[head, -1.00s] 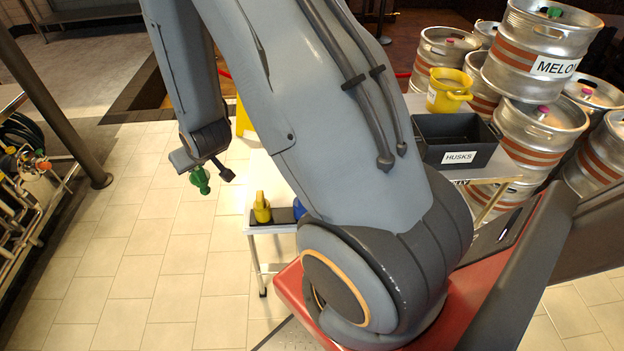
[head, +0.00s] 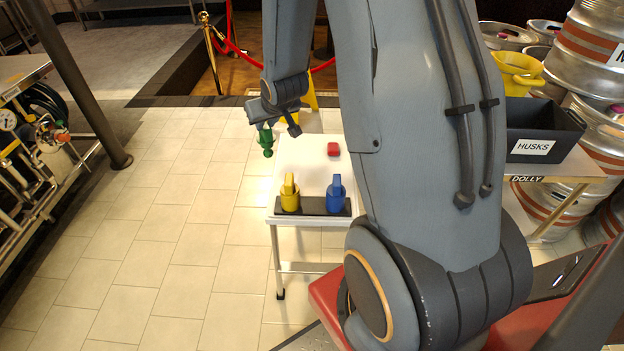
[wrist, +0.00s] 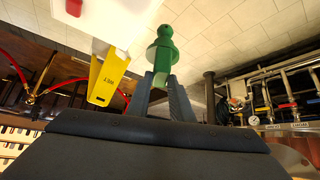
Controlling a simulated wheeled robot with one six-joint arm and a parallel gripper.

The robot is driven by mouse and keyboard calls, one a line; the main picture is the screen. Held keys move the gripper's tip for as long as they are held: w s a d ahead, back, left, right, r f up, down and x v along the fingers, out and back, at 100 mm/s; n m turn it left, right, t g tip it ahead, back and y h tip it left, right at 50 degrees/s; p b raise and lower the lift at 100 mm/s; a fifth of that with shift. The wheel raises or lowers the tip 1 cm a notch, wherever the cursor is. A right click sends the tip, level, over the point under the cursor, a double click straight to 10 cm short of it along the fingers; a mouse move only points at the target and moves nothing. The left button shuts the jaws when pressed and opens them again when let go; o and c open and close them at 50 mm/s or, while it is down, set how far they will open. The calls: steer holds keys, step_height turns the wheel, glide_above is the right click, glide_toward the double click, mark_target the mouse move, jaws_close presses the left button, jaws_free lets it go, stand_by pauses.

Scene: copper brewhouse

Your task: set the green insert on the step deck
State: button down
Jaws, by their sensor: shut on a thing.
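The green insert (head: 266,142) is in my gripper (head: 271,127), at the left edge of the white step deck (head: 306,158) in the head view. It also shows in the wrist view (wrist: 162,45), between the two fingers (wrist: 168,88), with its knobbed end pointing away. My gripper is shut on it. It looks held up in the air; its height over the deck is hard to tell. A yellow insert (head: 290,194) and a blue insert (head: 336,193) stand upright on a dark strip (head: 313,207) along the deck's near edge. A red block (head: 333,149) lies farther back.
The HUSKS bin (head: 535,149) stands on the dolly (head: 553,170) at right, with a yellow bucket (head: 516,71) and kegs (head: 583,50) behind. A yellow wet-floor sign (wrist: 106,75) stands beyond the deck. Pipework (head: 45,135) is at far left. The tiled floor between is clear.

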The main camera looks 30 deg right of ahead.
steer(key=w+d+f+m+h+b, duration=0.1)
steer(key=w+d+f+b, duration=0.3)
steer(key=d+f+b, duration=0.55)
step_height(320, 180, down, 8)
steer(key=d+b, duration=0.1)
steer(key=b, duration=0.6)
steer(key=shift+d+b, duration=0.2)
steer(key=shift+b, duration=0.2)
steer(key=shift+r, duration=0.1)
steer(key=c, duration=1.6)
jaws_free()
